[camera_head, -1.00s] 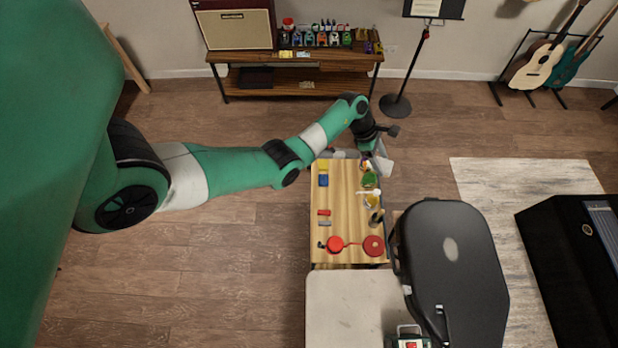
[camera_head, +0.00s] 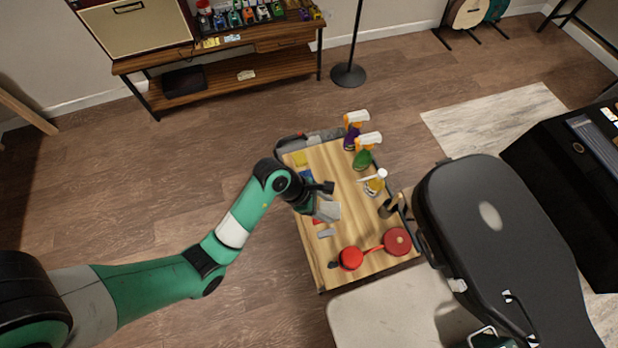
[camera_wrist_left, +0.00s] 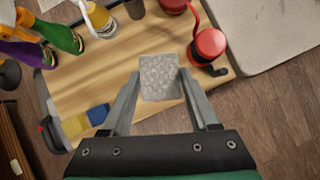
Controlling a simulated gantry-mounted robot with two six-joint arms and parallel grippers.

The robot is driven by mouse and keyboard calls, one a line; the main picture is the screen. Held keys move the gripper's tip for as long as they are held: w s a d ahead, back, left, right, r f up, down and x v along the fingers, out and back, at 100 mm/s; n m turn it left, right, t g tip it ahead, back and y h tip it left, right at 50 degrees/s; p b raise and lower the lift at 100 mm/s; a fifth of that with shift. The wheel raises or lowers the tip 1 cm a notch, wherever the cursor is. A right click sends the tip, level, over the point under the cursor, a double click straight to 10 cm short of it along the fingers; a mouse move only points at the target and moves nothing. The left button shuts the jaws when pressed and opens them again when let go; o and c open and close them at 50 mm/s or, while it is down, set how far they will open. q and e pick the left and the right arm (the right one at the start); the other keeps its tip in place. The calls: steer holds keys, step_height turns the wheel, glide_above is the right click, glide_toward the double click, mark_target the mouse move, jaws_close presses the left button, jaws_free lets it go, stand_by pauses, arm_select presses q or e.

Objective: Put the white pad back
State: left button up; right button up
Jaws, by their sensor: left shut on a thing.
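My left gripper (camera_head: 316,202) is over the left half of the wooden bench top (camera_head: 345,190). It is shut on a pale grey-white pad (camera_head: 327,210). In the left wrist view, the pad (camera_wrist_left: 160,77) sits between the two fingertips (camera_wrist_left: 160,80), its speckled flat face towards the camera. It appears to be held above the wood; the exact height is hard to tell. A yellow block (camera_head: 299,158) and a blue block (camera_head: 306,174) lie in a row along the left edge. A grey block (camera_head: 326,233) lies below the gripper. A red block there is mostly hidden. My right gripper is out of view.
A purple spray bottle (camera_head: 352,138) and a green one (camera_head: 364,159) stand at the right edge, with a small yellow bottle (camera_head: 375,187). Red round items (camera_head: 397,241) lie at the near end. A black guitar case (camera_head: 500,240) stands to the right.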

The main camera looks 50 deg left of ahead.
arm_select(q)
step_height(320, 180, down, 4)
steer(key=s+d+r+b, duration=0.1)
steer(key=s+d+b, duration=0.1)
steer(key=d, duration=0.1)
steer(key=shift+m, duration=0.3)
steer(key=w+a+f+b, duration=0.1)
steer(key=a+f+b, duration=0.1)
steer(key=a+f, duration=0.1)
steer(key=w+a+f+b, duration=0.2)
steer(key=a+f, duration=0.1)
steer(key=a, duration=0.2)
steer(key=w+a+f+b, duration=0.2)
steer(key=a+f, duration=0.1)
steer(key=a, duration=0.1)
steer(key=shift+a+f, duration=0.2)
steer(key=shift+f, duration=0.05)
steer(key=shift+w+a+f, duration=0.1)
steer(key=shift+a+f, duration=0.05)
steer(key=shift+a, duration=0.1)
steer(key=f+b, duration=0.2)
steer(key=f, duration=0.1)
steer(key=shift+w+a, duration=0.1)
steer(key=shift+a, duration=0.2)
steer(key=shift+d+f, duration=0.1)
steer(key=shift+f, duration=0.2)
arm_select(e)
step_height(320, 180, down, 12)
